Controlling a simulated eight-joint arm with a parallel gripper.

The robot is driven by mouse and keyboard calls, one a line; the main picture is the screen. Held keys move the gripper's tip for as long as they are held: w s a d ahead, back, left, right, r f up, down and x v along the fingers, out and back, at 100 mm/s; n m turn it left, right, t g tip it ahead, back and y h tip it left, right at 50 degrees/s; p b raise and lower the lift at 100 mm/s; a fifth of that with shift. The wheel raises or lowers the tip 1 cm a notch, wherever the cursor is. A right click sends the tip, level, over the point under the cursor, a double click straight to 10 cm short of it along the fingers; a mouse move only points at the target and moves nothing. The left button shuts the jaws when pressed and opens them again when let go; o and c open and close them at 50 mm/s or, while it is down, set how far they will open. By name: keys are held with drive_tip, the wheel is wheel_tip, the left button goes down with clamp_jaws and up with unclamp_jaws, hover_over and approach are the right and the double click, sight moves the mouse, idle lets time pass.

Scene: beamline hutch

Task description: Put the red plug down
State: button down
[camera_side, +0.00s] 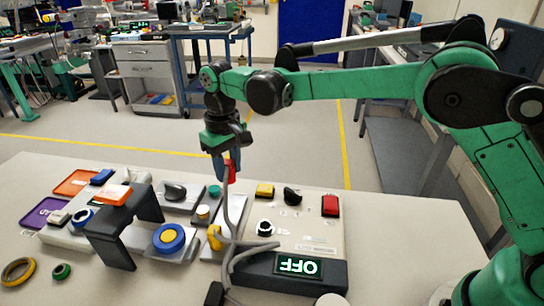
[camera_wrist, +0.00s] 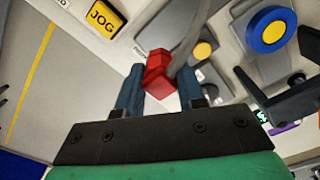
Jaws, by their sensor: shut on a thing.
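The red plug (camera_side: 232,173) is between the blue fingers of my gripper (camera_side: 226,168), held up in the air above the table. In the wrist view the red plug (camera_wrist: 157,72) sits between the two fingertips of my gripper (camera_wrist: 160,82). A grey cable (camera_side: 228,212) hangs from the plug to the table. The fingers hide part of the plug in the side view.
Below stands a panel with a yellow button (camera_side: 265,190), a black knob (camera_side: 291,196) and a red switch (camera_side: 330,205). An OFF display (camera_side: 298,265) is in front. A dark bridge-shaped stand (camera_side: 112,238) and a blue-yellow button (camera_side: 169,237) are to the left.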

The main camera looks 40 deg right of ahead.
sight(233, 205)
drive_tip(key=shift+f, duration=3.1)
drive_tip(key=shift+f, duration=0.2)
drive_tip(key=c, duration=0.5)
unclamp_jaws()
drive_tip(key=shift+c, duration=0.2)
